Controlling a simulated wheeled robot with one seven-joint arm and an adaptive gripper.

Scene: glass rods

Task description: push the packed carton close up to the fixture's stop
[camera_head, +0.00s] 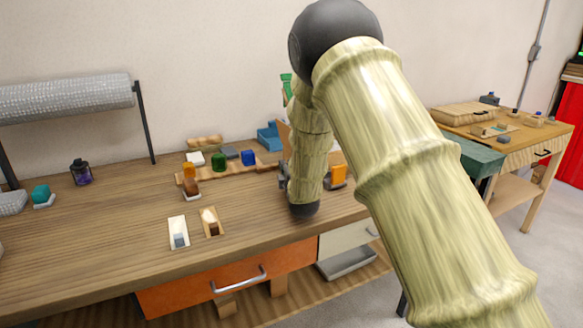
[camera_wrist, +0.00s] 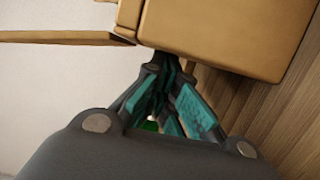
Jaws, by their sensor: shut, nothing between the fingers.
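A tan carton (camera_wrist: 225,35) fills the top of the wrist view, very near my fingers. A thin tan panel (camera_wrist: 70,38) sticks out to its left; I cannot tell whether it is a flap or part of the fixture. My gripper (camera_wrist: 165,72) has its teal-padded fingers together with nothing between them, pointing at the carton's lower side; contact is unclear. In the head view my gripper (camera_head: 283,181) is mostly hidden behind my arm. A tan edge (camera_head: 284,136), perhaps the carton, shows behind the arm there. I cannot make out the fixture's stop.
The wooden bench (camera_head: 110,235) holds a rack with green (camera_head: 218,161) and blue (camera_head: 248,157) pieces, an amber bottle (camera_head: 190,180), two small trays and a purple bottle (camera_head: 81,172). The bench's front left is clear.

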